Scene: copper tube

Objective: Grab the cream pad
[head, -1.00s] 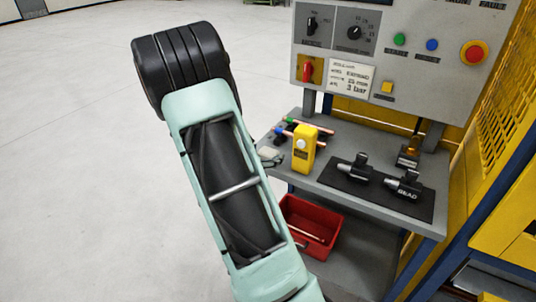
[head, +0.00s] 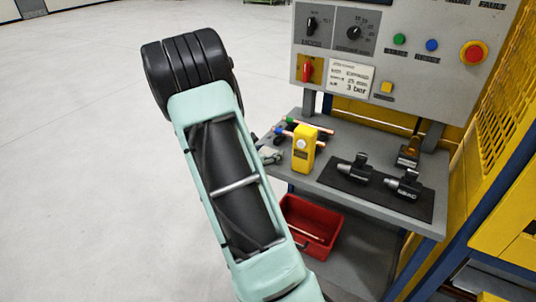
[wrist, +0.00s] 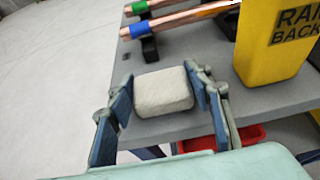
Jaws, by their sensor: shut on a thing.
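The cream pad (wrist: 163,92) is a small, pale block with rounded edges. In the wrist view it sits between the two blue-padded fingers of my gripper (wrist: 161,91), which is shut on it. The pad is at the near left edge of the grey bench top; I cannot tell whether it touches the surface. In the head view the pad (head: 271,156) is small and partly covered by my gripper, beside the left end of the bench.
A yellow device (head: 304,149) stands just right of the pad. Copper tubes (head: 310,128) with green and blue ends lie behind. A black mat (head: 380,188) with clamp-like tools is farther right. A red bin (head: 311,226) sits below. The floor at left is clear.

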